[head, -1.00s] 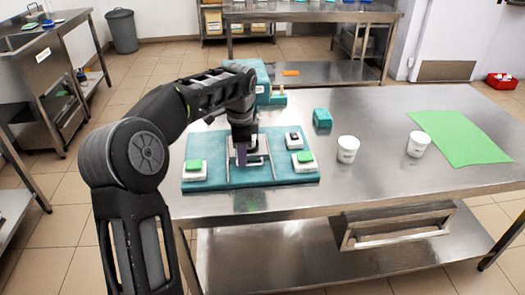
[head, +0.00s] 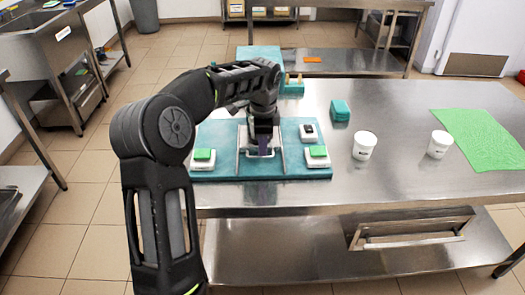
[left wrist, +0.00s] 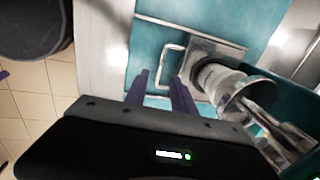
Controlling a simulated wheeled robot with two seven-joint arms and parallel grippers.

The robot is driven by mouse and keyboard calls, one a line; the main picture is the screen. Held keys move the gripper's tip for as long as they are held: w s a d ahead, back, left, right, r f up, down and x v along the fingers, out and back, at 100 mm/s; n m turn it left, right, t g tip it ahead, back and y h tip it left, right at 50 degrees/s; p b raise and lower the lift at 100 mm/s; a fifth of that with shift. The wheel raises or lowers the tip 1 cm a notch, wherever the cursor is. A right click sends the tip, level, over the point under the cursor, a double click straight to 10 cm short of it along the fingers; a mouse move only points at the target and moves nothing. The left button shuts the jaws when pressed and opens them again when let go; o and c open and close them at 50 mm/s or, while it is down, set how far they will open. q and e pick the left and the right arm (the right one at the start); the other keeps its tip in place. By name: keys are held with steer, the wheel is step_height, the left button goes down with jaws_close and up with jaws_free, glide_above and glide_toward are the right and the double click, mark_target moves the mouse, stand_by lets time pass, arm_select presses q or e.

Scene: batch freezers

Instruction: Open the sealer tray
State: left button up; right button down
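The sealer is a teal machine whose teal base (head: 225,135) lies on the steel table. Its tray is a metal plate with a thin U-shaped metal handle at the front. In the left wrist view the tray plate (left wrist: 215,47) and the tray handle (left wrist: 167,64) show beyond my fingertips. My left gripper (head: 263,150) points down over the middle of the base and covers part of the tray. In the left wrist view its two purple fingers (left wrist: 165,78) are apart, with the handle's end close to their tips. I cannot tell whether they touch it. My right gripper is not in view.
Green-topped white blocks (head: 203,160) and (head: 317,157) sit at the base's front corners. Two white cups (head: 364,146) and (head: 439,145) and a green mat (head: 482,139) are to the right. A shelf drawer (head: 410,232) lies under the tabletop.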

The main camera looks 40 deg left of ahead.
arm_select(q)
steer(key=shift+w+a+f, duration=0.1)
steer(key=shift+w+f, duration=0.05)
steer(key=shift+f, duration=0.85)
steer(key=shift+w+a+f, duration=0.1)
steer(key=shift+f, duration=0.85)
jaws_close()
